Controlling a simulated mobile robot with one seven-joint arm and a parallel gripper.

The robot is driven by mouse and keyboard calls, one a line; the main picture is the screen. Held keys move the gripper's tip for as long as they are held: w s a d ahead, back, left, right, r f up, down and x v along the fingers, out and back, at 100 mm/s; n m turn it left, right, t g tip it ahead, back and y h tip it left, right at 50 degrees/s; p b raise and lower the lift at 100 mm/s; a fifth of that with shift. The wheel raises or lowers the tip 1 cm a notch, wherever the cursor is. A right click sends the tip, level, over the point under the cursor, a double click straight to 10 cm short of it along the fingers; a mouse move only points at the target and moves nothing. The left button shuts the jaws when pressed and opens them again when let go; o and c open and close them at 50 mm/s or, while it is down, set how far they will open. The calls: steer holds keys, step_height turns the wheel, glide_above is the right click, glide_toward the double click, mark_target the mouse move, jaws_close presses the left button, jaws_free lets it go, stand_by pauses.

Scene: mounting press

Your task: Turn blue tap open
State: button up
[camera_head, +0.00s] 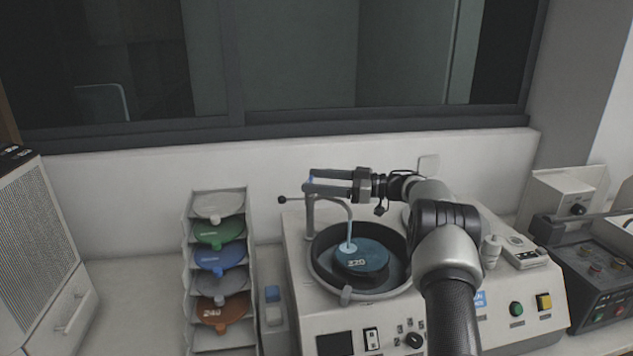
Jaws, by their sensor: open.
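My gripper (311,181) reaches left from my arm, above the back left of the round bowl on the white machine. Its fingers are apart, at the top of a grey tap post (310,215). A small blue part (312,180), apparently the blue tap, shows between the fingertips; most of it is hidden, and I cannot tell whether the fingers touch it. A curved grey spout (340,204) runs from the post over the bowl. It ends in a light-blue tip or stream (348,246) above a blue disc marked 320 (362,258).
A thin rod with a dark ball end (283,200) sticks out left of the post. A rack (250,290) of coloured discs stands left of the machine (300,300). The wall is close behind. A dark control box (600,285) stands at right.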

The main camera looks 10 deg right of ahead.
steer(key=b+v, duration=0.2)
steer(key=v, duration=1.5)
